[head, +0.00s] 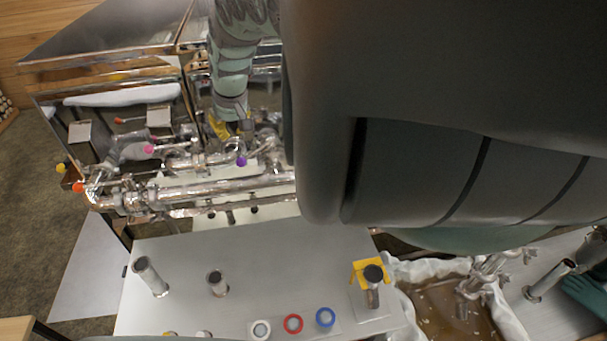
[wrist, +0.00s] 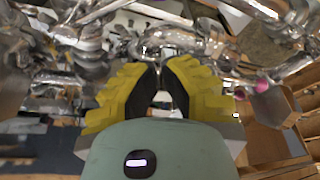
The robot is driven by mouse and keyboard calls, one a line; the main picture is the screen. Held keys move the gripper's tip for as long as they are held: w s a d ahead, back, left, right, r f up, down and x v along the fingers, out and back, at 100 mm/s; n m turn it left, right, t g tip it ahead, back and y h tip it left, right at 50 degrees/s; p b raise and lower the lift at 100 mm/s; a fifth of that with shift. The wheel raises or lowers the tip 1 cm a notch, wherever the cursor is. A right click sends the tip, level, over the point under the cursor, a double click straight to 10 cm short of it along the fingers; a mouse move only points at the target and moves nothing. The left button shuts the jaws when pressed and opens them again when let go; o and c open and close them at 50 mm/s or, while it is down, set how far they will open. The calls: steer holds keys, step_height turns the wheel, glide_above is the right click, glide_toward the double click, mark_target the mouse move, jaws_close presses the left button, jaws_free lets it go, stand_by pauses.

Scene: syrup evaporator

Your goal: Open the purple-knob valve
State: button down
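The purple knob (head: 241,160) sits on a valve handle on the shiny metal piping, at the middle of the head view. My gripper (head: 228,128) is just above and behind it in the head view, over the pipes. In the wrist view my gripper (wrist: 161,68) shows its yellow fingers and dark pads with the tips close together. A narrow gap shows between the pads, with shiny metal visible through it. I cannot tell whether they touch anything. I cannot make out the purple knob surely in the wrist view.
A pink knob (head: 149,149) and an orange-red knob (head: 78,187) are on the piping to the left. The metal evaporator pan (head: 105,40) stands behind. A pale table (head: 200,265) in front holds metal tubes, a red ring (head: 293,323) and a blue ring (head: 325,317).

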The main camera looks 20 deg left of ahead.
mark_target(229, 153)
steer(key=p+x, duration=0.1)
steer(key=x, duration=0.2)
steer(key=shift+a+f+p, duration=0.25)
steer(key=shift+f+p, duration=0.1)
steer(key=shift+p, duration=0.05)
steer(key=shift+f, duration=0.35)
steer(key=shift+a+f, duration=0.35)
steer(key=shift+w+f, duration=0.2)
steer(key=shift+f, duration=0.45)
steer(key=shift+d+r+p, duration=0.25)
steer(key=shift+p, duration=0.2)
steer(key=d+p, duration=0.1)
steer(key=p, duration=0.1)
steer(key=s+d+p, duration=0.1)
steer(key=p, duration=0.1)
steer(key=d+p, duration=0.1)
steer(key=p, duration=0.2)
steer(key=shift+s+d+r, duration=0.15)
steer(key=shift+s, duration=0.15)
